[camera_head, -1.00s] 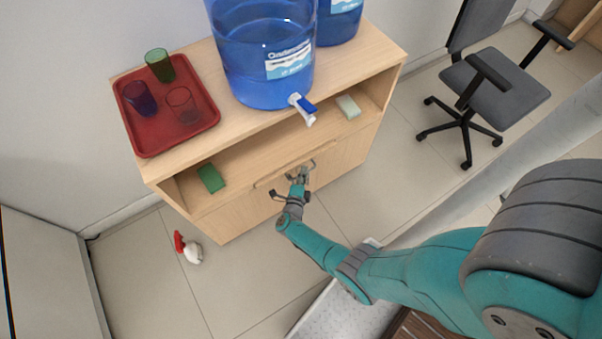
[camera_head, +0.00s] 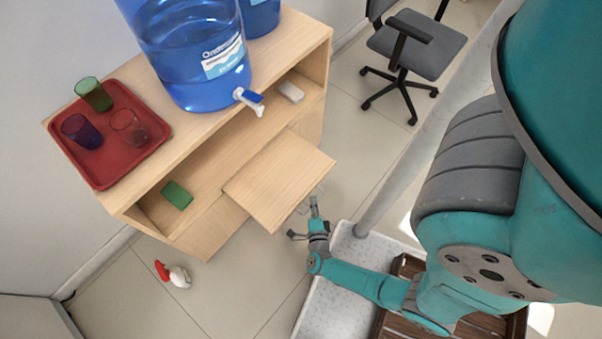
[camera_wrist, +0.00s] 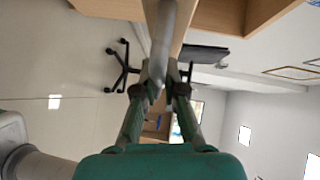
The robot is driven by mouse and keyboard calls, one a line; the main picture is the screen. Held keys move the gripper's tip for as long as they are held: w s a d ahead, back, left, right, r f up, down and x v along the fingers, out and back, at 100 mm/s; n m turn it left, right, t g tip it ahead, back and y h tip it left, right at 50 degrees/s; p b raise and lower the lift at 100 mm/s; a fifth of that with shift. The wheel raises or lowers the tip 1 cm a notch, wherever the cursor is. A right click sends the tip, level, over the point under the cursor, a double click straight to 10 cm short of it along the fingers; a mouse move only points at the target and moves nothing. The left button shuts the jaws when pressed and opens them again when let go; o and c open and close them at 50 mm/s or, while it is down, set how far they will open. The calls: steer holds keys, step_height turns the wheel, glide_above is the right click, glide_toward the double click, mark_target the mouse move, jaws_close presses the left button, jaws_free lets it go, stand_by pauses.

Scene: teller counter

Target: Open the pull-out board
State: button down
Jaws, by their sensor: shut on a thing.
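The pull-out board (camera_head: 280,178) is a pale wooden panel. It sticks well out from the front of the wooden cabinet (camera_head: 215,232), below the open shelf. My gripper (camera_head: 314,208) is at the board's front edge, towards the right, shut on the board's metal handle (camera_head: 318,193). In the wrist view the handle (camera_wrist: 162,45) runs as a grey bar between the fingers of my gripper (camera_wrist: 160,90), with the board's wood behind it. The exact finger contact is small in the head view.
On the cabinet top stand a red tray (camera_head: 103,172) with several cups and a big blue water bottle (camera_head: 190,50). The shelf holds a green block (camera_head: 177,195) and a pale block (camera_head: 291,92). A spray bottle (camera_head: 178,277) is on the floor. An office chair (camera_head: 415,50) stands at the back right.

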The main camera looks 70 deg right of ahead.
steer(key=shift+s+a, duration=0.3)
steer(key=shift+s, duration=0.6)
steer(key=c, duration=1.2)
jaws_free()
steer(key=shift+c, duration=0.2)
steer(key=shift+a, duration=0.1)
steer(key=v, duration=0.7)
steer(key=shift+s+a, duration=0.1)
steer(key=shift+s, duration=0.05)
